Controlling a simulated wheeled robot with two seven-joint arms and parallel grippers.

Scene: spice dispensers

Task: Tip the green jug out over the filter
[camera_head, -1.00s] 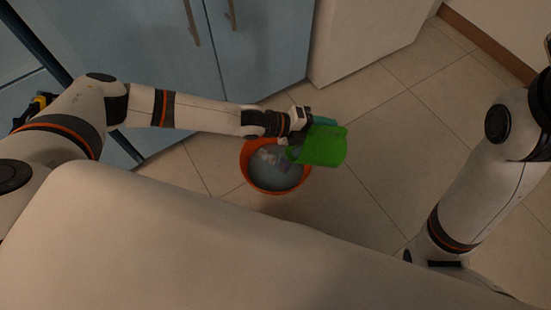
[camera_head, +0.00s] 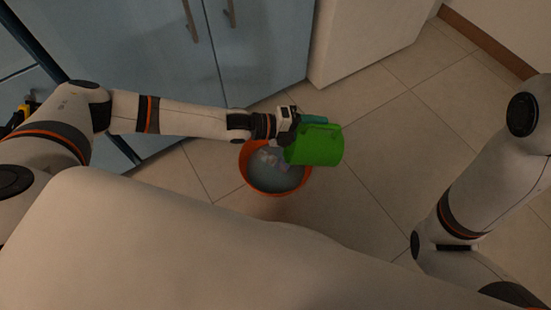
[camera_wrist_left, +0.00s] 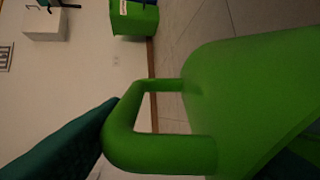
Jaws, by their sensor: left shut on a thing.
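The green jug (camera_head: 318,150) lies tipped on its side in the head view, its left end over the right part of a round orange container (camera_head: 246,176). The container has a grey inside with small pale shapes; I cannot tell the filter apart from it. My left gripper (camera_head: 303,121) is shut on the jug's handle, above the floor. The left wrist view shows the jug's handle (camera_wrist_left: 165,150) against a teal finger (camera_wrist_left: 62,150), with the jug's body at the right. The jug's mouth and contents are hidden. My right arm shows, but its gripper is out of view.
Blue cabinets (camera_head: 262,50) and a white unit (camera_head: 355,40) stand behind. The tiled floor (camera_head: 400,130) right of the jug is clear. The left wrist view shows another green container (camera_wrist_left: 132,20) and a white box (camera_wrist_left: 45,24) farther off.

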